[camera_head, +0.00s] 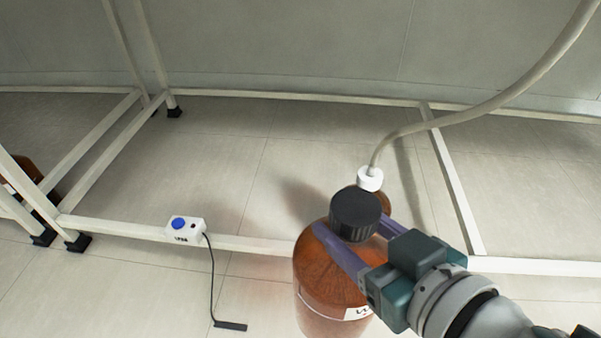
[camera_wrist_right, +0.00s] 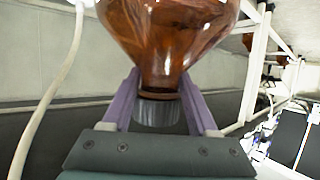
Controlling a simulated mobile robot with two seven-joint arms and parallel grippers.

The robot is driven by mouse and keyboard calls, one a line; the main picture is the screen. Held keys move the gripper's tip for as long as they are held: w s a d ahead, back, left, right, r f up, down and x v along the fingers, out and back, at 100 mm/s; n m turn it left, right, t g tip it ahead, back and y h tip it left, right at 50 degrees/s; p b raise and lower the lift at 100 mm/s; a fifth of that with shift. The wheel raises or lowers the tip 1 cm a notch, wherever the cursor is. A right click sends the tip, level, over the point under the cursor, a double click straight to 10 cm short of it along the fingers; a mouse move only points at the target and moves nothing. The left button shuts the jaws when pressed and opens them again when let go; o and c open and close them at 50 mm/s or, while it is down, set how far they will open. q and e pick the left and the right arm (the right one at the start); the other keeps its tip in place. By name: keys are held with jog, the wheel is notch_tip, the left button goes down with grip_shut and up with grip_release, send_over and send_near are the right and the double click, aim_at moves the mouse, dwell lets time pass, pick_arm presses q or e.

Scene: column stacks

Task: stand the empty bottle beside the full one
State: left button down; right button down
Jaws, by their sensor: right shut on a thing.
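An amber bottle (camera_head: 325,275) with a black ribbed cap (camera_head: 355,214) stands upright in the head view, its base cut off by the frame. My right gripper (camera_head: 350,232) is shut on its neck, one purple finger on each side below the cap. The right wrist view shows the bottle (camera_wrist_right: 165,30) upside down in the picture, its neck between the fingers (camera_wrist_right: 160,98). I cannot tell whether it touches the floor or what it contains. Another amber-brown bottle (camera_head: 22,172) is partly hidden behind the frame legs at far left. My left gripper is not in view.
A grey hose (camera_head: 480,108) ends in a white fitting (camera_head: 369,179) just behind the cap; a sliver of amber shows beside it. A white frame rail (camera_head: 130,230) runs across the floor, carrying a small box (camera_head: 186,229) with a blue button and a cable. Floor inside the frame is clear.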

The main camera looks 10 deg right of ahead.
notch_tip(320, 180, down, 19)
jog(key=b, duration=1.6)
jog(key=shift+d+f+b, duration=0.15)
jog(key=shift+b, duration=0.15)
jog(key=shift+f, duration=0.1)
jog(key=shift+c, duration=0.9)
grip_release()
jog(key=shift+d, duration=0.1)
